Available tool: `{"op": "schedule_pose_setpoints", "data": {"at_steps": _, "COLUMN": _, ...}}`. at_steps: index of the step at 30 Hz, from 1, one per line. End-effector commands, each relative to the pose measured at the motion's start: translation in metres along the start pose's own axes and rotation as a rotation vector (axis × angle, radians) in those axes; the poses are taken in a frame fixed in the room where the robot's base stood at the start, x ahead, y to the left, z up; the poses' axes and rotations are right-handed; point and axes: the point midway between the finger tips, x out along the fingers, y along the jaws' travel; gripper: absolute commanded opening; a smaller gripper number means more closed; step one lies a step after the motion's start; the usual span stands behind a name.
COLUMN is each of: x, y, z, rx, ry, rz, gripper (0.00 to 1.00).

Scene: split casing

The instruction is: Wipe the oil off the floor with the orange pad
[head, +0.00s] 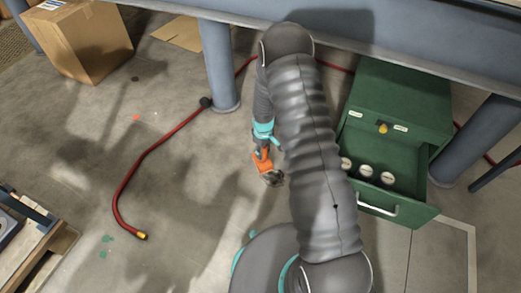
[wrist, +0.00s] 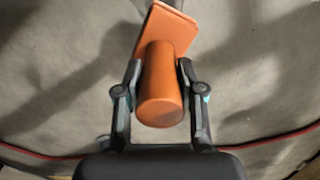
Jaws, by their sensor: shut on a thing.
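The orange pad (head: 261,158) has a round handle and a flat plate. My gripper (wrist: 160,82) is shut on the handle, with one finger on each side. In the wrist view the plate of the orange pad (wrist: 170,28) points to the top, away from my gripper, over the grey floor. In the head view the pad is left of my arm; a dark rounded shape lies against its lower end, and I cannot tell what it is. Dark patches mark the floor (head: 185,215); I cannot tell oil from shadow or stain. Whether the pad touches the floor is unclear.
A red hose (head: 152,148) with a brass end curves across the floor at left. A green cabinet (head: 403,105) with an open drawer (head: 395,205) stands at right. A cardboard box (head: 88,42), blue-grey posts (head: 217,65) and a pallet (head: 48,250) border the open floor.

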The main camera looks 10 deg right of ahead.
Motion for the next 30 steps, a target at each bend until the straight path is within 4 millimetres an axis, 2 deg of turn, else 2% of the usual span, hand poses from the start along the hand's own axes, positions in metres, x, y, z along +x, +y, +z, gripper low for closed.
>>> {"op": "schedule_pose_setpoints", "data": {"at_steps": 1, "x": -0.007, "y": 0.0, "z": 0.0, "rx": 0.0, "ry": 0.001, "rz": 0.0, "gripper": 0.11}}
{"op": "schedule_pose_setpoints", "data": {"at_steps": 8, "x": -0.026, "y": 0.001, "z": 0.0, "rx": 0.001, "ry": 0.001, "rz": 0.001, "gripper": 0.11}}
{"op": "schedule_pose_setpoints", "data": {"at_steps": 23, "x": -0.026, "y": 0.001, "z": 0.0, "rx": 0.002, "ry": 0.001, "rz": 0.0, "gripper": 0.11}}
{"op": "schedule_pose_setpoints", "data": {"at_steps": 30, "x": -0.046, "y": 0.014, "z": -0.016, "rx": 0.004, "ry": 0.003, "rz": 0.003, "gripper": 0.11}}
